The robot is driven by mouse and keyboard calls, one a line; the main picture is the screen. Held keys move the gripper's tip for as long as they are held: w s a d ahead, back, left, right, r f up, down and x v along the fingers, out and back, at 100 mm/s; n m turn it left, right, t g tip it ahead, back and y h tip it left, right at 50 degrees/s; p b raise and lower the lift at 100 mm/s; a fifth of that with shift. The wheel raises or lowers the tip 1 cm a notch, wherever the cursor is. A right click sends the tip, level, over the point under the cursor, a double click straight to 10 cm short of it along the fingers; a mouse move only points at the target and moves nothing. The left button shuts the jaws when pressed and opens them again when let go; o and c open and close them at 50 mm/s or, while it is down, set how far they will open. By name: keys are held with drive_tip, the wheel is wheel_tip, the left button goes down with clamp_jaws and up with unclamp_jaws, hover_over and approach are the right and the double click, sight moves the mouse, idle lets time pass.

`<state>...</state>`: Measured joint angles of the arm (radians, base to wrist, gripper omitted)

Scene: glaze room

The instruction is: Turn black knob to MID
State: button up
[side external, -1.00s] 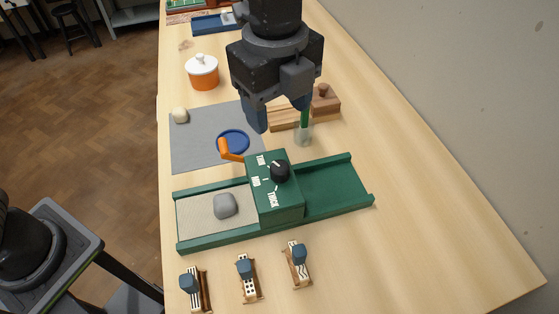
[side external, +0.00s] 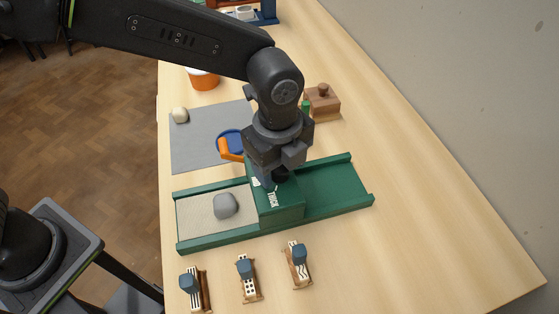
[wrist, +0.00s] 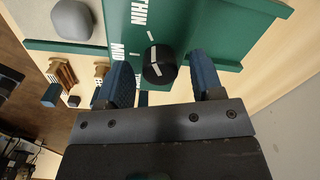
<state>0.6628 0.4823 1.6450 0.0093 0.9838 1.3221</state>
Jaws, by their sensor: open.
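The black knob (wrist: 158,66) sits on the green box (side external: 280,210) of a green slide frame. In the wrist view it lies between the two blue fingers of my gripper (wrist: 159,68), which are apart, with gaps on both sides. It bears a white pointer line, but I cannot tell its setting for sure. The THIN label (wrist: 140,12) and the MID label (wrist: 118,48) show beside it. In the side view my gripper (side external: 274,181) is low over the box and mostly hides the knob; the THICK label (side external: 273,199) shows.
A grey lump (side external: 225,206) lies on the pale bed left of the box. An orange handle (side external: 228,150) sticks out behind the box. The table at right is clear.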

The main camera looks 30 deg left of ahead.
drive_tip(key=shift+c, duration=0.2)
drive_tip(key=c, duration=0.9)
drive_tip(key=shift+n, duration=0.3)
drive_tip(key=n, duration=0.5)
drive_tip(key=shift+n, duration=0.3)
drive_tip(key=n, duration=0.5)
drive_tip(key=shift+n, duration=0.4)
drive_tip(key=o, duration=0.9)
